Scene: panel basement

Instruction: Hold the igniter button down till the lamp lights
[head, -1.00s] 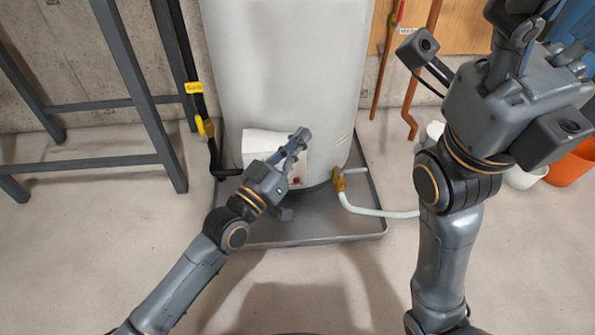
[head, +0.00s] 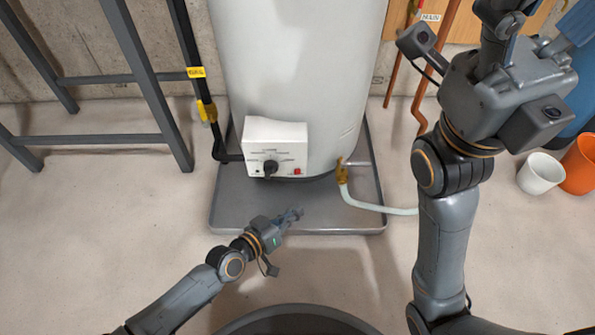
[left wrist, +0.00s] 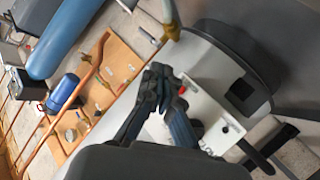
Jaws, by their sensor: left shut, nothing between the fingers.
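The white control box (head: 256,131) is on the lower front of the grey tank (head: 300,70) in the head view. It has a black knob (head: 270,168), a red button (head: 297,171) at its lower right and a small dark spot at its lower left. No lit lamp can be made out. My left gripper (head: 297,213) is shut and empty, over the tray below the box and apart from the button. In the left wrist view its fingers (left wrist: 160,75) partly cover the white box (left wrist: 203,104). My right gripper (head: 505,12) is raised at upper right, its fingertips partly cut off.
The tank stands in a grey drip tray (head: 225,212). A pale hose (head: 375,208) runs right from a brass valve (head: 342,172). A dark metal frame (head: 145,80) and a yellow-tagged pipe (head: 197,90) stand left. White (head: 541,174) and orange (head: 580,165) buckets stand right.

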